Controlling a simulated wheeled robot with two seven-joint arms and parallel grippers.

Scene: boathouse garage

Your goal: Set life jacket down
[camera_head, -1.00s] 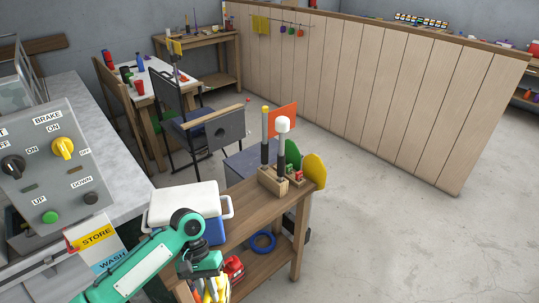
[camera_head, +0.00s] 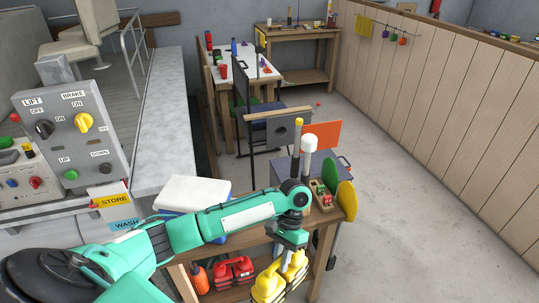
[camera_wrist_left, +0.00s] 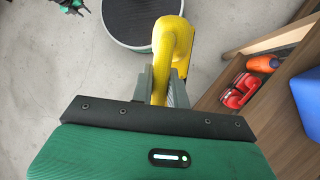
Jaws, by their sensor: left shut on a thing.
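My left gripper (camera_head: 290,247) is shut on a yellow life jacket (camera_head: 279,279) with dark straps. The jacket hangs below the gripper, in front of the right part of the wooden bench (camera_head: 240,241). In the left wrist view the yellow jacket (camera_wrist_left: 174,42) sits between the fingers (camera_wrist_left: 165,88), with floor visible beyond it. I cannot tell whether its lower end touches anything. My right gripper is not in view.
A red life jacket (camera_head: 232,271) and an orange item (camera_head: 200,279) are on the bench's lower shelf. A cooler with a white lid (camera_head: 192,193) stands on the bench top. A control panel (camera_head: 72,135) stands at left. Floor at right (camera_head: 430,230) is clear.

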